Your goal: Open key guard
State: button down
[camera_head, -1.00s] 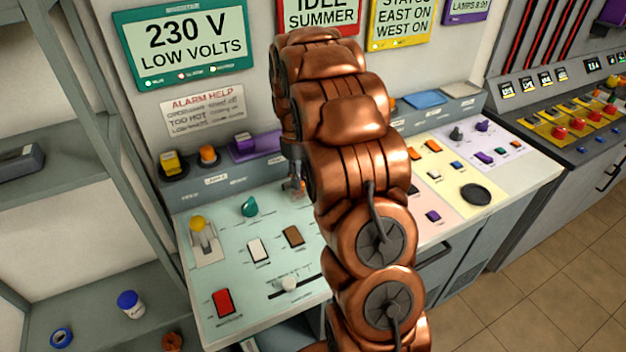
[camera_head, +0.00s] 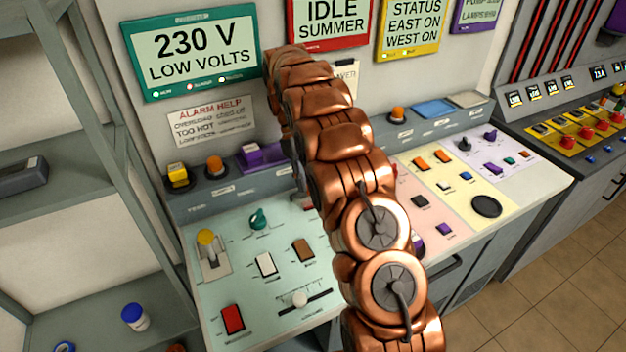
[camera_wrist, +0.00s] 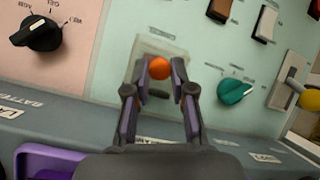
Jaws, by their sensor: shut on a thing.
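In the wrist view, my gripper (camera_wrist: 160,85) points at the panel, with its two dark, purple-padded fingers on either side of a round orange knob (camera_wrist: 160,68). The fingers are shut on this knob. A pale, see-through guard (camera_wrist: 150,43) shows around and behind the fingertips on the panel. The fingers cover much of it, and I cannot tell how far it is tilted.
In the wrist view, a black rotary knob (camera_wrist: 40,32) is at left and a teal knob (camera_wrist: 233,91) at right, close to the fingers. The head view shows a yellow-topped lever (camera_head: 206,238), a red switch (camera_head: 232,318) and a purple block (camera_head: 262,154) on the ledge.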

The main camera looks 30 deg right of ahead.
jog(key=shift+d+r, duration=0.1)
dwell(0.4)
jog(key=c, duration=1)
grip_release()
jog(key=shift+s, duration=0.1)
